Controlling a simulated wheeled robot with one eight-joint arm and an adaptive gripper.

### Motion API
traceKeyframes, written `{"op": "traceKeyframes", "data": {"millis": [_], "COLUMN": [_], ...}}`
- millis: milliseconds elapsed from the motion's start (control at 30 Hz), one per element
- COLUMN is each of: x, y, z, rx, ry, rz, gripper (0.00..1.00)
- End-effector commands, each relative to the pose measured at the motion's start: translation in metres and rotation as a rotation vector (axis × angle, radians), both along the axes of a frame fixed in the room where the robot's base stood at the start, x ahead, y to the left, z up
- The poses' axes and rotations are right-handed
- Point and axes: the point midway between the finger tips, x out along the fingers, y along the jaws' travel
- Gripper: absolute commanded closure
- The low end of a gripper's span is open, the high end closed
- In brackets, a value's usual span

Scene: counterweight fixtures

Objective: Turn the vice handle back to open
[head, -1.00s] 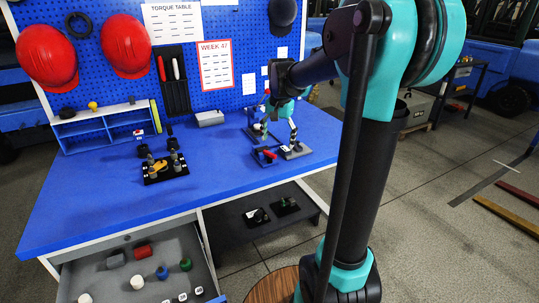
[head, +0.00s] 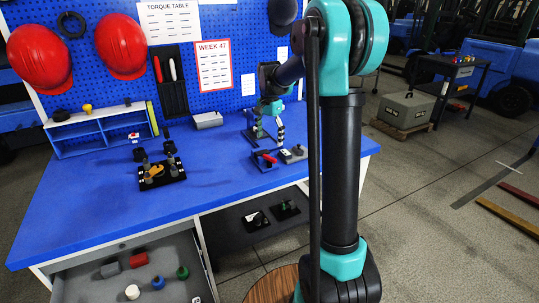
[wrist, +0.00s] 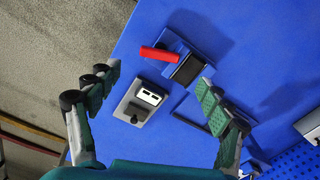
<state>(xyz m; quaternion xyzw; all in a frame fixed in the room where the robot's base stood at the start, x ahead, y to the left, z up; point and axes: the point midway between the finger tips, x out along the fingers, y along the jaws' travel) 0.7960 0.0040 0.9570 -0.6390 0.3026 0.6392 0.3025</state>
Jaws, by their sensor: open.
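A small blue fixture (wrist: 207,56) with a dark block and a red handle (wrist: 159,55), which looks like the vice, sits on the blue bench top. The handle points left in the wrist view; the fixture's red part (head: 267,157) also shows near the bench's front right edge in the head view. My gripper (wrist: 152,84) is open and empty, its fingers spread wide above the bench. The handle lies between and beyond the fingertips in the wrist view, with no visible contact. In the head view my gripper (head: 268,132) hangs just behind the fixture.
A grey plate with a white-and-black device (wrist: 140,102) sits close beside the vice. A black fixture block (head: 161,173) stands on the left of the bench. A grey box (head: 208,120) is at the back. An open drawer (head: 95,287) juts out below. The bench middle is clear.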

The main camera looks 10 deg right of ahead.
Motion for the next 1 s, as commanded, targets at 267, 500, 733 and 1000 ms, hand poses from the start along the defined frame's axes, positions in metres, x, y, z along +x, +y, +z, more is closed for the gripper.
{"op": "traceKeyframes", "data": {"millis": [267, 500, 733, 1000], "x": [0.0, 0.0, 0.0, 0.0], "y": [0.0, 0.0, 0.0, 0.0], "z": [-0.052, -0.076, -0.079, -0.079], "rx": [0.0, 0.0, 0.0, 0.0], "ry": [0.0, 0.0, 0.0, 0.0], "rz": [0.0, 0.0, 0.0, 0.001], "gripper": [0.21, 0.21, 0.21, 0.39]}}
